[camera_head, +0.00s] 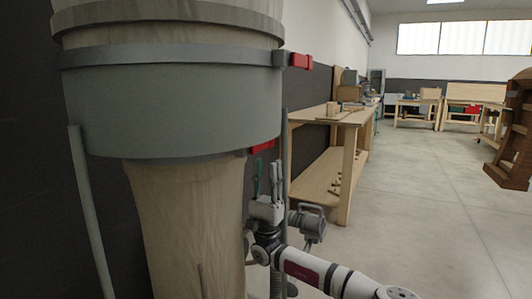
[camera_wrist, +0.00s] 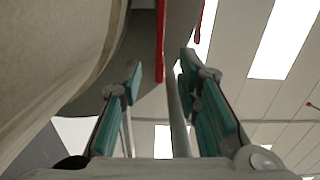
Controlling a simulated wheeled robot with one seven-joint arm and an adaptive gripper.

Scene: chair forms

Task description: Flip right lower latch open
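A large dust collector has a grey metal drum (camera_head: 180,110) between beige bags. On its right side are a red upper latch (camera_head: 301,61) and a red lower latch (camera_head: 263,146) under the drum's lower rim. My gripper (camera_head: 267,172) points upward just below the lower latch, with its teal-padded fingers apart and nothing between them. In the wrist view, a long red bar (camera_wrist: 160,42), apparently the lower latch, hangs beyond the fingertips, roughly in line with the gap. Contact is not visible. Another red piece (camera_wrist: 207,20) shows farther up to the right.
The lower beige bag (camera_head: 190,220) is close to the left of my gripper. A grey upright post (camera_head: 284,150) stands close to its right, with a grey motor-like part (camera_head: 308,220) low beside it. A wooden workbench (camera_head: 335,118) stands behind. The floor (camera_head: 430,200) at right is open.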

